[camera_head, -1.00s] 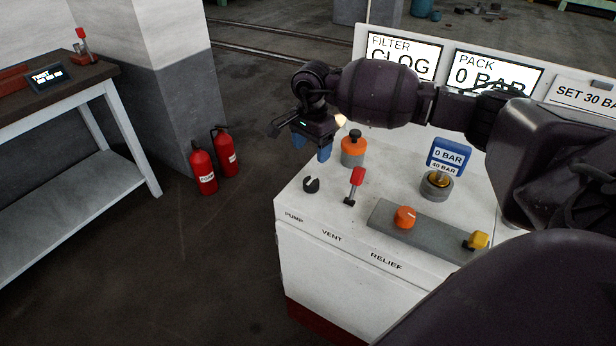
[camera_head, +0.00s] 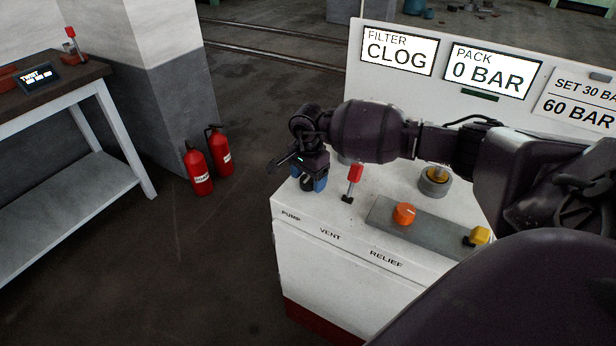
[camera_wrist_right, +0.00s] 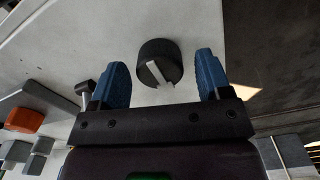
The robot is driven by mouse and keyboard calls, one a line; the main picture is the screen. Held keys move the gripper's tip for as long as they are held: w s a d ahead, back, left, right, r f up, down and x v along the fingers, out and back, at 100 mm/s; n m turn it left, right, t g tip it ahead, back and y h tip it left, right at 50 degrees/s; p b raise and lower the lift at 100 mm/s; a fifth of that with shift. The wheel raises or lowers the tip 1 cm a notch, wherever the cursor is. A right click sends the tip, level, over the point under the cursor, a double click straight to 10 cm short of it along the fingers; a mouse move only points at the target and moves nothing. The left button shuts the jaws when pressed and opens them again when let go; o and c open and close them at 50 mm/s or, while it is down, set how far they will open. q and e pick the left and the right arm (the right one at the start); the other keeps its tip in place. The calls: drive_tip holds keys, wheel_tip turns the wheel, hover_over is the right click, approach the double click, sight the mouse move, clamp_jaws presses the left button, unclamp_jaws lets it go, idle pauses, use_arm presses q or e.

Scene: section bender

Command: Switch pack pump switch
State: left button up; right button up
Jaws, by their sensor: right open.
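The pump switch is a black rotary knob with a pale slot across its face. In the right wrist view the knob (camera_wrist_right: 159,62) lies between and a little beyond the blue fingertips, with a gap on both sides. My right gripper (camera_wrist_right: 160,80) is open. In the head view the right gripper (camera_head: 313,183) is low over the PUMP corner of the white console (camera_head: 330,270), and its fingers largely hide the knob (camera_head: 307,183). My left gripper is not in view.
A red-tipped vent lever (camera_head: 354,175) stands close to the right of the gripper. A grey bar carries an orange knob (camera_head: 404,214) and a yellow knob (camera_head: 480,235). Displays behind read FILTER CLOG (camera_head: 397,53) and PACK 0 BAR (camera_head: 488,75). Two fire extinguishers (camera_head: 198,172) stand left on the floor.

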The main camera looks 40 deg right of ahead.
drive_tip(key=shift+c, duration=0.3)
drive_tip(key=c, duration=0.9)
drive_tip(key=shift+o, duration=0.2)
